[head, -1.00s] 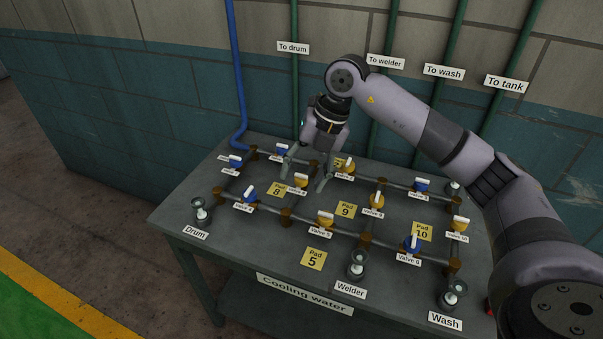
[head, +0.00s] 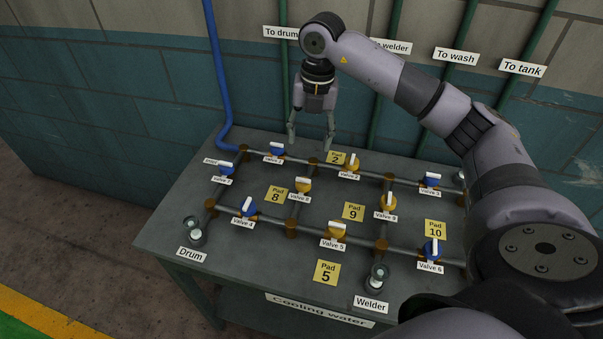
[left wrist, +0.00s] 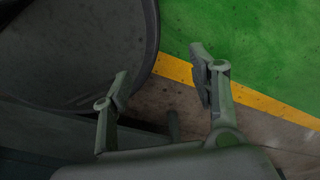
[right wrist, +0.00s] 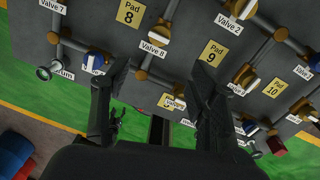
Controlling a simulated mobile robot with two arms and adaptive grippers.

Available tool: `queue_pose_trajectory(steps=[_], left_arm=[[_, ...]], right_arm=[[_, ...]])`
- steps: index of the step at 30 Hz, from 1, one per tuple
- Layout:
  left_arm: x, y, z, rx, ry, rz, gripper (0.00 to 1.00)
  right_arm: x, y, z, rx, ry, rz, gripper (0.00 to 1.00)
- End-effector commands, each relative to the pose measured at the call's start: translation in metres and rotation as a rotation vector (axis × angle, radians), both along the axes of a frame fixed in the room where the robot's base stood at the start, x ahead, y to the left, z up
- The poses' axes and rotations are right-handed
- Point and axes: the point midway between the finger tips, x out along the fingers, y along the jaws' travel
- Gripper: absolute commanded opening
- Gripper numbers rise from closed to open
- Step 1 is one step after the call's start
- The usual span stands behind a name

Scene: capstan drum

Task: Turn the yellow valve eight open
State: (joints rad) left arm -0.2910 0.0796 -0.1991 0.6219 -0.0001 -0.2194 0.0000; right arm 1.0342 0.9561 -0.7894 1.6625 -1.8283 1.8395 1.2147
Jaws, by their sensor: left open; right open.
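Yellow valve 8 (head: 303,187) has a white handle and sits on a short pipe branch, right of Pad 8 (head: 276,194). In the head view its handle looks crosswise to that branch. Valve 8 also shows beyond my fingers in the right wrist view (right wrist: 158,33). My right gripper (head: 311,142) is open and empty, pointing down. In the head view it appears beyond valve 8, above the back part of the table, apart from every valve. My left gripper (left wrist: 160,78) is open and empty over the floor; it is outside the head view.
Neighbouring valves include blue valve 1 (head: 277,150), yellow valve 2 (head: 352,163), blue valve 4 (head: 249,207) and yellow valve 5 (head: 337,230). Pipes join them on the grey table (head: 190,215). A blue pipe (head: 217,75) and green pipes run up the wall behind.

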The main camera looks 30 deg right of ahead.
Motion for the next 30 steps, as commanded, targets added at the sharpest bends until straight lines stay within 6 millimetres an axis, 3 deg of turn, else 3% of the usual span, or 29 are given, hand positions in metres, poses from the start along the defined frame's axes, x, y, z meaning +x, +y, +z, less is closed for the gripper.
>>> queue_pose_trajectory(steps=[3,7,11,18,24,30], left_arm=[[-0.023,0.001,0.007,0.002,0.034,0.000,0.54],[-0.033,0.002,0.013,0.003,0.046,0.000,0.54],[-0.024,0.001,0.020,0.003,0.035,0.000,0.54],[0.007,-0.001,0.032,-0.003,-0.013,-0.001,0.54],[-0.001,-0.001,0.034,-0.001,-0.001,-0.001,0.54],[-0.011,0.000,0.033,0.000,0.015,-0.001,0.54]], right_arm=[[0.000,0.002,-0.025,-0.001,0.007,0.000,0.54],[0.001,0.003,-0.053,0.001,0.007,-0.001,0.54],[0.002,0.006,-0.082,0.001,0.008,0.001,0.54],[0.005,0.009,-0.125,0.002,0.004,0.000,0.54],[0.007,0.009,-0.143,0.001,0.002,0.000,0.54],[0.007,0.010,-0.147,0.001,0.000,0.001,0.54]])
